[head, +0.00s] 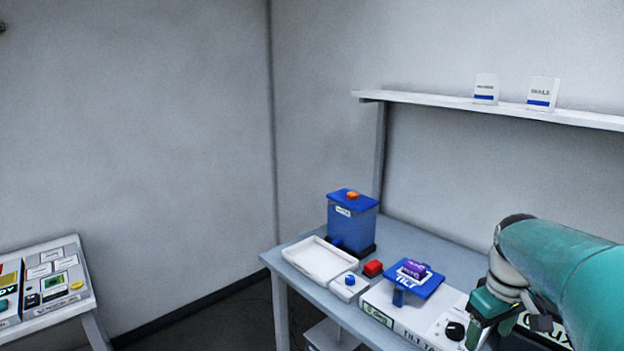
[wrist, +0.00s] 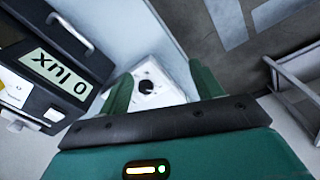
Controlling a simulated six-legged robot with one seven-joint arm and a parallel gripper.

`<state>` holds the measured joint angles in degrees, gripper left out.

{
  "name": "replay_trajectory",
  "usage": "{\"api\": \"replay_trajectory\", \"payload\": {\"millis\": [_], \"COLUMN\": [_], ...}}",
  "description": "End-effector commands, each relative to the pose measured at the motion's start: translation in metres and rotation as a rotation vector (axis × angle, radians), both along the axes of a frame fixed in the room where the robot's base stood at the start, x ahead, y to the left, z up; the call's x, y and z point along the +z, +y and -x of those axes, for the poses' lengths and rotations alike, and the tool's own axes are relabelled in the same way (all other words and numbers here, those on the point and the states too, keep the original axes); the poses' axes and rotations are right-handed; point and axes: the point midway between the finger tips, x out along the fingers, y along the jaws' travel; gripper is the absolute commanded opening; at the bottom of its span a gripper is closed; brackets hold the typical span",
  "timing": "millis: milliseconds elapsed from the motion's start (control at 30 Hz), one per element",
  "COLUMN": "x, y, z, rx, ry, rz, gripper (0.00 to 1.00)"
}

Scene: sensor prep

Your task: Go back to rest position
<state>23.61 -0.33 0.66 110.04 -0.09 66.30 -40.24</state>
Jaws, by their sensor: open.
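My gripper (wrist: 160,85) is open in the wrist view, with its two green fingers apart and nothing between them. Beyond the fingers is a white panel with a black knob (wrist: 146,86). In the head view my green arm comes in from the right, and my gripper (head: 480,322) hangs over the right part of the table, close to the black knob (head: 455,331). The fingertips are small and partly hidden there.
A lux meter (wrist: 60,75) stands near my gripper. A wall shelf (head: 440,102) is above.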

Motion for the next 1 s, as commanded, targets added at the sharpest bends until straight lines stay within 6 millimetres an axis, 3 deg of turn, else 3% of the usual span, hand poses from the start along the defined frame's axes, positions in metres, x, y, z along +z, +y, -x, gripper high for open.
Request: {"api": "replay_trajectory", "payload": {"millis": [267,600,800,1000], "x": [0.019,0.026,0.017,0.013], "y": [0.055,0.141,0.168,0.173], "z": [0.027,0.101,0.133,0.140], "rx": [-0.063,-0.203,-0.267,-0.288], "ry": [-0.104,-0.323,-0.411,-0.430], "rz": [0.018,-0.034,-0.094,-0.113], "gripper": [0.65,0.65,0.65,0.65]}}
